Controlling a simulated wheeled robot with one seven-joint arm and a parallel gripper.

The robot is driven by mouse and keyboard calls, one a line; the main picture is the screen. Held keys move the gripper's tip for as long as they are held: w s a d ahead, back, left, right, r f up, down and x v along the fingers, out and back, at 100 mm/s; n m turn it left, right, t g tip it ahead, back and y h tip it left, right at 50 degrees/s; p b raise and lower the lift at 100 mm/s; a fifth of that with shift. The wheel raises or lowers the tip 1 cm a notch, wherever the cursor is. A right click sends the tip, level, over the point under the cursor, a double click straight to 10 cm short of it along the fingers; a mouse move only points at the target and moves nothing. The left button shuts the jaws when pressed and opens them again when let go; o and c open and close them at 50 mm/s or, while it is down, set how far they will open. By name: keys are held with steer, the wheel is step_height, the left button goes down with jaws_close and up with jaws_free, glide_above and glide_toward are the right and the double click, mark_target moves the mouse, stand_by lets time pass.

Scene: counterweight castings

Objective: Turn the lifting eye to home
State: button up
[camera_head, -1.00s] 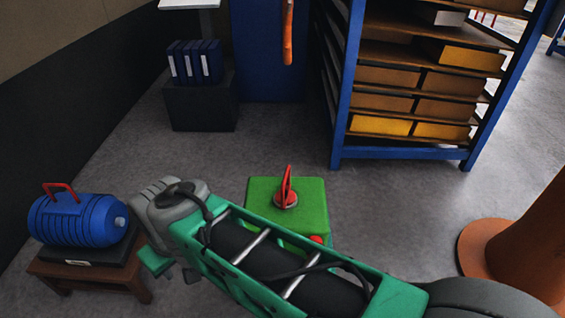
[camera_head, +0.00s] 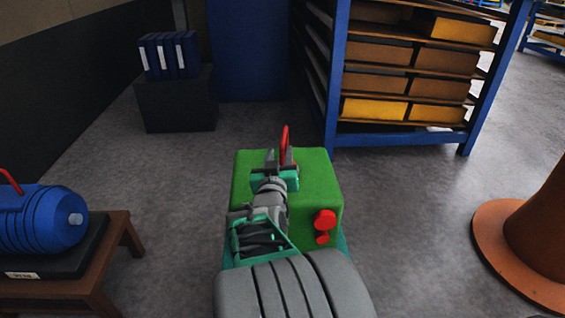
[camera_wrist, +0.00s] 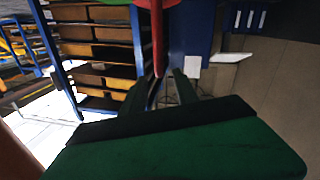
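The green casting (camera_head: 315,185) stands on the floor ahead of me. The red lifting eye (camera_head: 285,137) rises upright from its top, and its lower part is hidden behind my gripper. My gripper (camera_head: 280,158) is over the casting top, with its fingers at the eye. In the wrist view, the eye shows as a red bar (camera_wrist: 157,42) coming down toward the gap between the two fingertips (camera_wrist: 160,84). The fingers are apart, with visible space around the bar. I cannot tell whether either finger touches it.
A red knob (camera_head: 325,220) sticks out of the casting's near right side. A blue ribbed cylinder (camera_head: 40,220) rests on a wooden stand (camera_head: 125,235) at left. A blue-framed shelf (camera_head: 330,90) stands behind, and an orange-brown flanged column (camera_head: 530,235) at right. Floor between them is clear.

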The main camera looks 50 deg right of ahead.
mark_target(284, 137)
steer(key=shift+d, duration=0.4)
steer(key=x, duration=0.7)
steer(key=shift+w+r+b, duration=0.2)
steer(key=shift+b, duration=0.15)
steer(key=shift+c, duration=0.5)
jaws_close()
steer(key=shift+s, duration=0.1)
